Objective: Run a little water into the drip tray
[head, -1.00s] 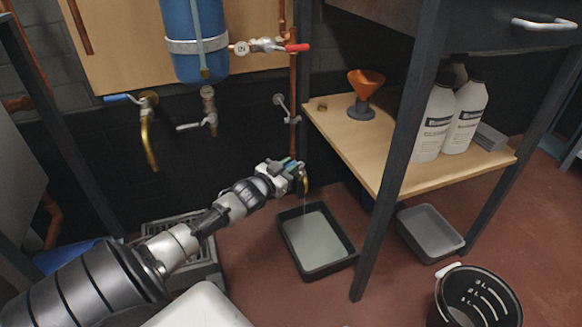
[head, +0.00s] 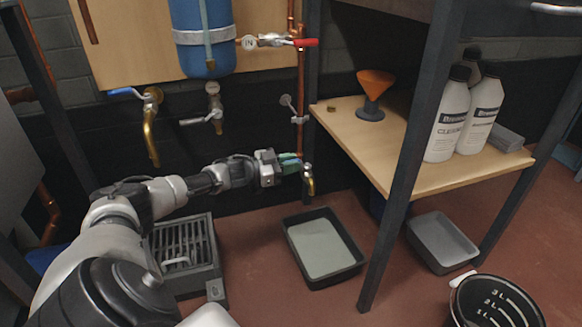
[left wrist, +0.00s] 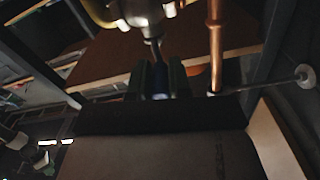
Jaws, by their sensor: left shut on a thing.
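A low tap with a brass spout (head: 310,184) is on the copper pipe at the wall. My left gripper (head: 290,162) is shut on the tap's handle, which its fingers mostly hide. The fingers also show in the left wrist view (left wrist: 160,80), closed around a dark, bluish part. The black drip tray (head: 340,275) lies on the floor below the spout, slightly to its right. A pale grey-green surface inside it looks like shallow water. I see no stream below the spout. My right gripper is not in view.
A slatted drain box (head: 213,270) stands left of the tray. A shelf (head: 350,130) holds an orange funnel (head: 374,88) and white bottles (head: 449,115). Its dark leg (head: 388,235) stands close right of the tray. A grey tray (head: 441,245) and black bucket (head: 497,303) are further right.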

